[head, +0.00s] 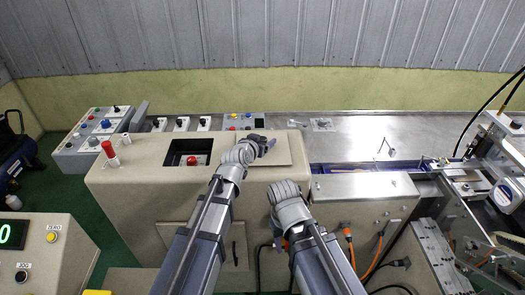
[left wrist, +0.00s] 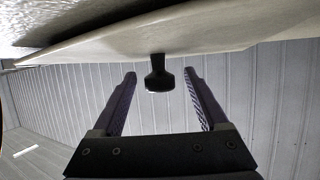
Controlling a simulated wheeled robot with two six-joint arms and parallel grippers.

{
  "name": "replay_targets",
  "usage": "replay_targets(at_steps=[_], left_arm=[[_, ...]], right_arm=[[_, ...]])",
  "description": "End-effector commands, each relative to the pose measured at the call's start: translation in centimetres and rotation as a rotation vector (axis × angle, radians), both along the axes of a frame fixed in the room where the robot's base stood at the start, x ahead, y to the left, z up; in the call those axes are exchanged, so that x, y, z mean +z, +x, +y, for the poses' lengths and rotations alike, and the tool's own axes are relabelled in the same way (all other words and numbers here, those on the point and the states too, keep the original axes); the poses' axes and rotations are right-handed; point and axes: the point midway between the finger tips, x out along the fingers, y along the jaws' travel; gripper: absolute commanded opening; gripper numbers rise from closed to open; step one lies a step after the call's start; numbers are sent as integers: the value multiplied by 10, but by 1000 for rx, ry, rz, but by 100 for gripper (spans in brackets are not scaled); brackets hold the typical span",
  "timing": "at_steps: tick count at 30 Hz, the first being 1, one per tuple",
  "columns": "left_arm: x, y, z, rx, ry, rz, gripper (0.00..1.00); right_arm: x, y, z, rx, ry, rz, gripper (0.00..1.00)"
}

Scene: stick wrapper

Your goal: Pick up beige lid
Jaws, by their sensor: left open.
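The beige lid (head: 284,151) is a flat plate lying on top of the beige machine cabinet (head: 135,170), right of a square opening. In the left wrist view its pale surface (left wrist: 190,35) fills the top, and its dark knob (left wrist: 158,76) sticks out from it. My left gripper (head: 267,144) is over the lid. In the left wrist view my left gripper (left wrist: 158,92) is open, with the knob between its fingers and gaps on both sides. Most of the knob is hidden by my gripper in the head view. My right wrist shows in front of the cabinet, but its fingers are hidden.
The square opening (head: 180,150) holds a red button (head: 192,160). A red stack light (head: 109,150) stands at the cabinet's left. A metal worktop (head: 350,130) extends right, with a metal housing (head: 360,187) before it. Control panels (head: 95,133) are at the back left.

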Motion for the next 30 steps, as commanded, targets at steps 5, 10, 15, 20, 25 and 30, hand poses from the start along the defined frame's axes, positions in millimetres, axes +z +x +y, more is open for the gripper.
replay_targets(at_steps=[5, 10, 15, 20, 25, 30], left_arm=[[0, 1, 0, 0, 0, 0, 77], [0, 1, 0, 0, -1, 0, 63], [0, 1, 0, 0, -1, 0, 44], [0, 1, 0, 0, -1, 0, 26], [0, 1, 0, 0, -1, 0, 7], [0, 1, 0, 0, -1, 0, 0]], right_arm=[[-1, 0, 0, 0, 0, 0, 50], [0, 0, 0, 0, 0, 0, 50], [0, 0, 0, 0, 0, 0, 50], [0, 0, 0, 0, 0, 0, 50], [-1, 0, 0, 0, 0, 0, 50], [0, 0, 0, 0, 0, 0, 50]])
